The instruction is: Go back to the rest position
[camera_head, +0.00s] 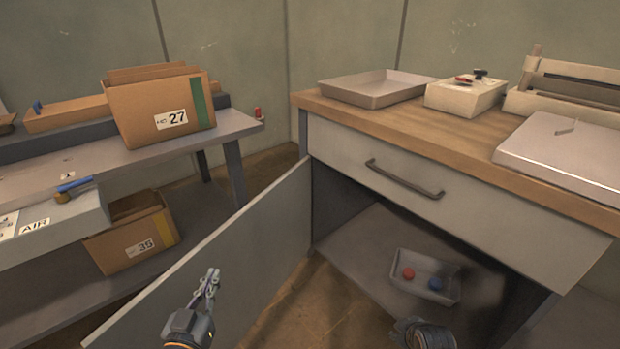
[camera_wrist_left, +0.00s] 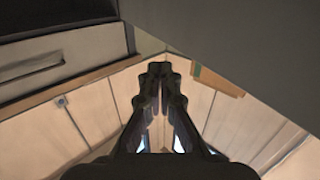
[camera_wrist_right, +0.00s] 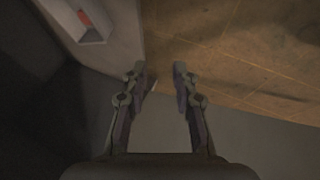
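My left gripper (camera_head: 209,284) is in front of the open grey cabinet door (camera_head: 255,235). It points up and away. In the left wrist view its fingers (camera_wrist_left: 160,78) are together with nothing visible between them. My right arm's end (camera_head: 424,334) shows at the bottom edge, in front of the open cabinet; its fingers are hidden there. In the right wrist view the right gripper (camera_wrist_right: 158,80) is open and empty, with bare floor beyond its tips.
A grey tray (camera_head: 432,263) with a red and a blue round item lies inside the cabinet. The drawer (camera_head: 470,192) above is shut. A tray (camera_head: 375,90) and equipment stand on the wooden top. Shelves with cardboard boxes (camera_head: 160,110) stand left.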

